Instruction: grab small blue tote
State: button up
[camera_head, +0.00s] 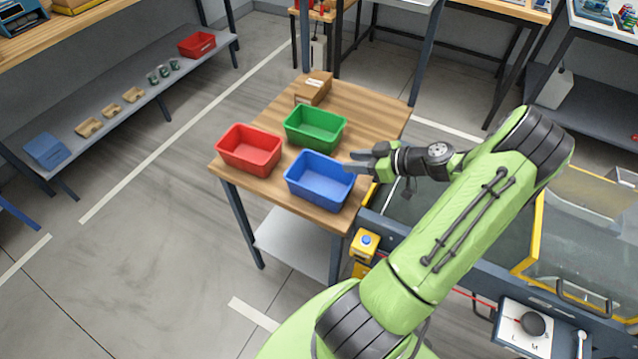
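The small blue tote (320,193) stands upright on the front right part of the wooden table. It is open-topped and looks empty. My gripper (348,161) reaches in from the right, with its dark fingers at the tote's right rear corner. The fingers look slightly apart, with nothing seen held between them. I cannot tell whether they touch the rim or hover just above it. The fingers hide a small part of that corner.
A red tote (249,158) and a green tote (315,135) stand close beside the blue one on the table (375,115). A cardboard box (314,88) lies behind them. A yellow button box (364,243) stands near the table's front right. Floor at left is clear.

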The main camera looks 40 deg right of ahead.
aim_at(333, 161)
jog(key=x, duration=0.8)
jog(key=shift+w+d+f+b, duration=0.25)
jog(key=shift+w+b, duration=0.1)
jog(key=shift+w, duration=0.1)
jog(key=shift+s, duration=0.1)
grip_shut()
